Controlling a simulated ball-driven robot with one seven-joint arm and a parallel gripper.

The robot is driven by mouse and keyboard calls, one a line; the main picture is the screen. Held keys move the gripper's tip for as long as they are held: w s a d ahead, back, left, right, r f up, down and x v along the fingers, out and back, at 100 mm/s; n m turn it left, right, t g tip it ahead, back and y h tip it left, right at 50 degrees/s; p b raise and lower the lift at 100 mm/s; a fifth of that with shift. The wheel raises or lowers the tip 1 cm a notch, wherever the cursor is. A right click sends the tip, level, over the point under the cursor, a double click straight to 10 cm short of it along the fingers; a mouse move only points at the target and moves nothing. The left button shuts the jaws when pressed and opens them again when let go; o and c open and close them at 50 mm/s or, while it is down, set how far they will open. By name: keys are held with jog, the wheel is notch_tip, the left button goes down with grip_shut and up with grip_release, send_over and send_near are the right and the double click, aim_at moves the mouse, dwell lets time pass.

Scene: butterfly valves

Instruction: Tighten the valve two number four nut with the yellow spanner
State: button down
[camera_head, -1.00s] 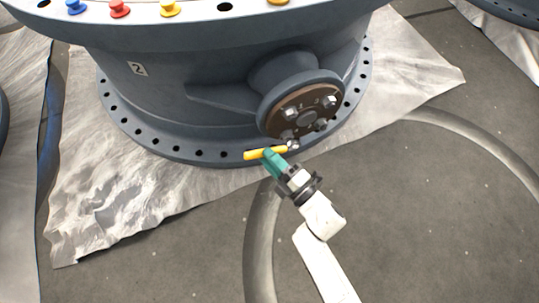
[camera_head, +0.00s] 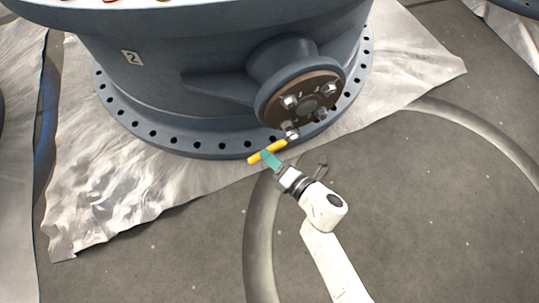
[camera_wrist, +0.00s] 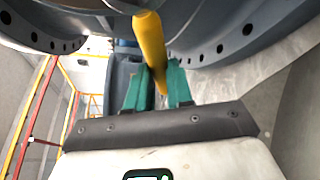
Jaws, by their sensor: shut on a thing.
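My gripper (camera_head: 271,158) has teal fingers shut on the yellow spanner (camera_head: 254,159). The spanner's silver head (camera_head: 292,135) is at the lower nut of the brown round flange plate (camera_head: 310,103) on valve two. I cannot tell whether it is seated on the nut, which it hides. Other nuts (camera_head: 290,101) show around the plate. The small numbers by them are hard to read.
The blue-grey valve body (camera_head: 150,95) bears a "2" plate (camera_head: 132,58). Its base ring with holes (camera_head: 202,140) lies close behind my gripper. A crumpled grey sheet (camera_head: 95,195) lies under it. The concrete floor (camera_head: 440,220) at right is clear.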

dwell(0.3)
jog(key=shift+s+d, duration=0.25)
jog(key=shift+s, duration=0.55)
jog(key=shift+s+d, duration=0.3)
jog(key=shift+s, duration=0.5)
jog(key=shift+s+d, duration=0.25)
jog(key=shift+s, duration=0.55)
